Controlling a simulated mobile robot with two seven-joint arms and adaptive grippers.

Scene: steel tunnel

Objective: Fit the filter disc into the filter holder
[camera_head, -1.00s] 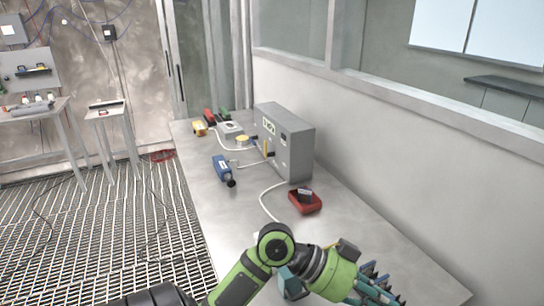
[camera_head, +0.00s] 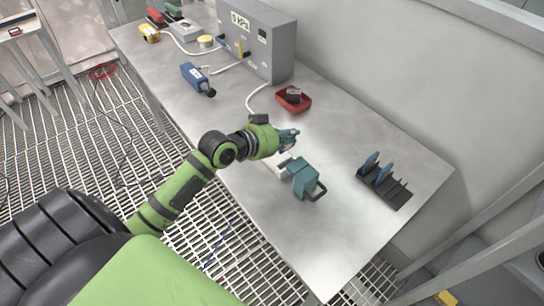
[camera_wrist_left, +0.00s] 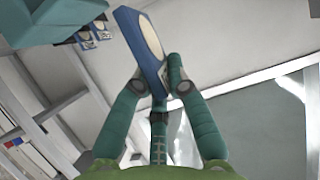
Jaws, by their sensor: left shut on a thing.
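My left gripper (camera_head: 289,138) is above the table (camera_head: 335,145), just behind a teal block with a dark handle (camera_head: 304,180), which looks like the filter holder. In the left wrist view the gripper (camera_wrist_left: 160,88) is shut on a flat blue piece with a cream round face (camera_wrist_left: 146,40), which looks like the filter disc. It is held on edge, tilted, and is hardly visible in the head view. A teal surface (camera_wrist_left: 62,18), probably the same block, shows at the wrist view's upper left. My right gripper is not in view.
A black slotted rack (camera_head: 392,193) with two blue pieces (camera_head: 377,168) stands to the right. Behind the gripper are a red tray (camera_head: 293,100), a grey instrument box (camera_head: 257,45) and a blue device (camera_head: 196,79) with a white hose. The table's front right is clear.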

